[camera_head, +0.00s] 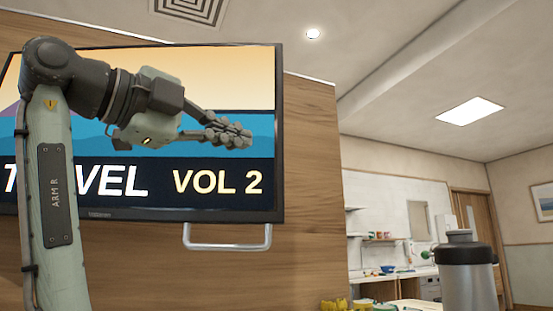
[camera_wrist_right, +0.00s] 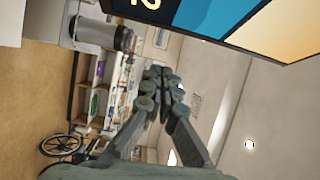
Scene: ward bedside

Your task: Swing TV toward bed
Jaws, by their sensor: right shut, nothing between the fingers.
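The TV (camera_head: 225,80) is a dark-framed wall screen showing a travel picture with "VOL 2" on it. A pale metal handle bar (camera_head: 228,247) hangs below its lower right edge. My right gripper (camera_head: 240,133) is shut and empty, raised in front of the right part of the screen, above the handle. My right arm hides the screen's left part. In the right wrist view, the shut fingers (camera_wrist_right: 160,85) show below a corner of the TV (camera_wrist_right: 240,25). I cannot tell the gap between fingers and screen. My left gripper and the bed are not in view.
A wood-panelled wall (camera_head: 310,170) stands behind the TV. A grey cylinder with a dark top (camera_head: 468,275) rises at the lower right. A counter with shelves (camera_head: 395,275) lies far back. The wrist view shows a wheelchair (camera_wrist_right: 62,144). The space right of the TV looks open.

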